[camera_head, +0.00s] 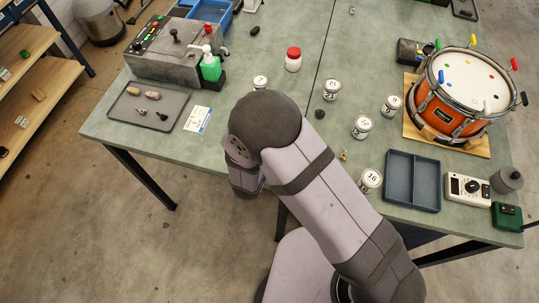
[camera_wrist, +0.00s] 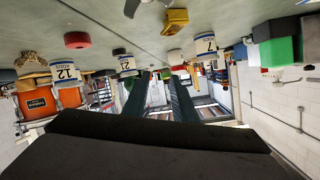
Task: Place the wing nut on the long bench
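The green-grey bench top (camera_head: 290,110) runs across the head view. I cannot pick out the wing nut for certain. A small brass-coloured piece (camera_head: 343,155) lies on the bench near the numbered cups. In the wrist view, which is upside down, a grey winged piece (camera_wrist: 145,6) is cut by the top edge, and a yellow piece (camera_wrist: 176,20) lies on the bench near the cup marked 7. My gripper (camera_wrist: 158,75) shows two dark fingers held apart with nothing between them. In the head view my arm hides the fingers.
Numbered cups (camera_head: 362,126) stand on the bench. An orange drum (camera_head: 450,115) and an empty blue divided tray (camera_head: 428,182) are at the right. A grey tray (camera_head: 130,128) with small parts and a machine (camera_head: 165,60) are at the left.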

